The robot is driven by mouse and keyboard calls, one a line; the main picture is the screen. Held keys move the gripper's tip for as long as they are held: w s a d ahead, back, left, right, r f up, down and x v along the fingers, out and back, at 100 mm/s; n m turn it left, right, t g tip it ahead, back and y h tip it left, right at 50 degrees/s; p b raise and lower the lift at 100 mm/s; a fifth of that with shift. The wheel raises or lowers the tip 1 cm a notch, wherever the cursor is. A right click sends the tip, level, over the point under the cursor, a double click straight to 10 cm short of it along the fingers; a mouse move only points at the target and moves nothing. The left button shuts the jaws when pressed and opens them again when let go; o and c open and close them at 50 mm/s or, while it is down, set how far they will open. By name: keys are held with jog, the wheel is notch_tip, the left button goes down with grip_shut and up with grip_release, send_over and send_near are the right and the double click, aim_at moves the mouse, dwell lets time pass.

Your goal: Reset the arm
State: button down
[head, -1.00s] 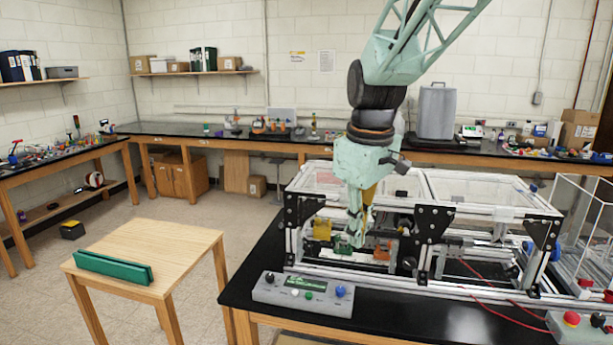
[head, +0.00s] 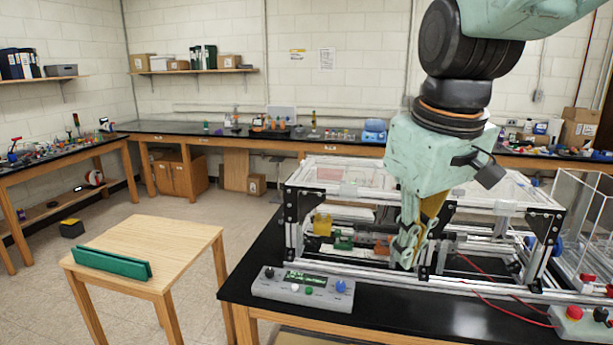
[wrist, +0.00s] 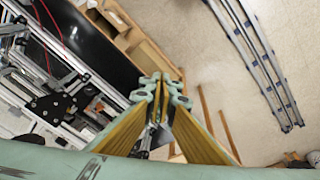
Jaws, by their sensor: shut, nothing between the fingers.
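My gripper (head: 408,258) hangs fingers down in front of the extrusion frame (head: 370,262), on the near side of its right half in the head view. Its fingers are shut with nothing between them. In the wrist view the fingertips of my gripper (wrist: 163,78) meet at the picture's middle, with the extrusion frame (wrist: 50,95) off to the left. The gripper hides part of the frame's front rail and middle post; I cannot tell whether it touches them.
A control box (head: 303,287) with a display and knobs sits at the black bench's (head: 400,322) front left. Another box with a red button (head: 574,313) is at front right. Red cables (head: 490,300) cross the bench. A wooden table (head: 135,238) with a green bar (head: 112,262) stands left.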

jog(key=s+d+f+m+b, duration=0.1)
jog(key=s+d+f+m, duration=0.1)
jog(key=s, duration=0.8)
jog(key=s+d+f+m+t+b, duration=0.1)
jog(key=s+d+f+m, duration=0.1)
jog(key=s, duration=0.9)
jog(key=shift+f+m+b, duration=0.15)
jog(key=shift+m+b, duration=0.2)
jog(key=shift+m, duration=0.25)
jog(key=shift+w+d, duration=0.1)
dwell(1.4)
